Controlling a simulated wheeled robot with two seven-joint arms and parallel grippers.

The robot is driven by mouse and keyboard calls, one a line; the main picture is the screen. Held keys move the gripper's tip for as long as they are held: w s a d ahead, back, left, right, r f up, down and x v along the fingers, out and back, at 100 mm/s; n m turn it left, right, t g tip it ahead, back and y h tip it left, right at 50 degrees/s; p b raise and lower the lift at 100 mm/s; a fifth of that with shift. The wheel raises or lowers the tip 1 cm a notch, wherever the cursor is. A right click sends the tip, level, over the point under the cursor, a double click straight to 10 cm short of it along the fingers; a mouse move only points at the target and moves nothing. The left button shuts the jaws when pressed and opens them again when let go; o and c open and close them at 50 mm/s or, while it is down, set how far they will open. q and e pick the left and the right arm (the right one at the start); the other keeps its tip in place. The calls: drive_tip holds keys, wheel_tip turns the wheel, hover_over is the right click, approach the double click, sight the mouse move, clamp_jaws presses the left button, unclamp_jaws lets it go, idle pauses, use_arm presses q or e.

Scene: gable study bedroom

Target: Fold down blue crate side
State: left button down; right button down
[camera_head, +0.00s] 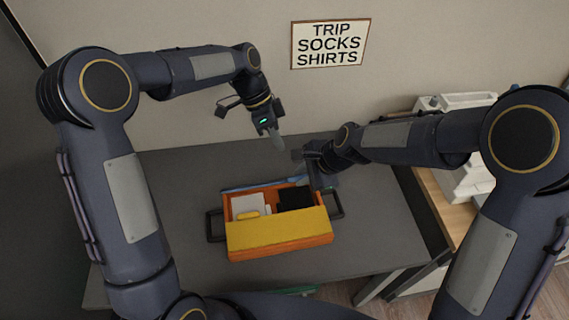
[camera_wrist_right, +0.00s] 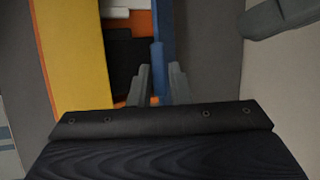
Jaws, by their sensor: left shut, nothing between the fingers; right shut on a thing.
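The orange crate (camera_head: 283,253) stands on the dark grey table, with a yellow side (camera_head: 277,231) facing the front. Its blue side (camera_head: 247,187) is a thin strip along the far edge; it also shows in the right wrist view (camera_wrist_right: 166,22). My right gripper (camera_head: 312,174) is at the right end of that side. In the right wrist view its fingers (camera_wrist_right: 157,80) are shut on the blue side. My left gripper (camera_head: 277,141) is shut and empty, above the table behind the crate. The right arm's hand hides part of the crate's far right corner.
Dark handles stick out at both ends (camera_head: 335,205). A wall sign (camera_head: 330,43) reads TRIP SOCKS SHIRTS. The table (camera_head: 170,225) is clear left of the crate.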

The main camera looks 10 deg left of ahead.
sight(289, 179)
use_arm(q)
drive_tip(key=s+f, duration=0.1)
drive_tip(key=s+d+f, duration=0.1)
drive_tip(key=f, duration=0.1)
drive_tip(key=d+f, duration=0.1)
drive_tip(key=shift+s+f, duration=0.25)
drive_tip(key=shift+s, duration=0.15)
use_arm(e)
drive_tip(key=shift+s+f, duration=0.15)
drive_tip(key=shift+f, duration=0.1)
use_arm(q)
drive_tip(key=shift+s+d+f, duration=0.15)
drive_tip(key=shift+s+f, duration=0.2)
drive_tip(key=shift+s+d+f, duration=0.25)
drive_tip(key=shift+s+f, duration=0.15)
drive_tip(key=shift+s, duration=0.25)
use_arm(e)
drive_tip(key=shift+r, duration=0.1)
drive_tip(key=c, duration=1.4)
unclamp_jaws()
drive_tip(key=shift+w+a+r, duration=0.1)
drive_tip(key=shift+w+a, duration=0.05)
drive_tip(key=shift+w, duration=0.15)
use_arm(q)
drive_tip(key=shift+w+a, duration=0.1)
use_arm(e)
drive_tip(key=shift+r, duration=0.1)
